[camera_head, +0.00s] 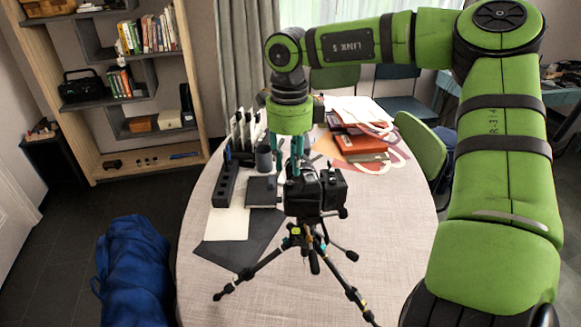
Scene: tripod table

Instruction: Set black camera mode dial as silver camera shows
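The black camera (328,190) sits on a tripod (305,237) that stands on the table. My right gripper (292,168) points straight down at the left part of the camera's top, with its teal fingertips at or just above it. Whether the fingers touch the camera or hold the dial is too small to tell. The mode dial cannot be made out among the fingers and the camera's top. I cannot make out a silver camera in this view. My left gripper is not in view.
The round table (400,225) holds a dark organizer (225,184), a dark cup (264,158), a dark notebook (262,191) and dark sheets (240,252) left of the tripod. Books and papers (360,145) lie behind. The table's right side is clear. A blue padded item (132,270) stands at front left.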

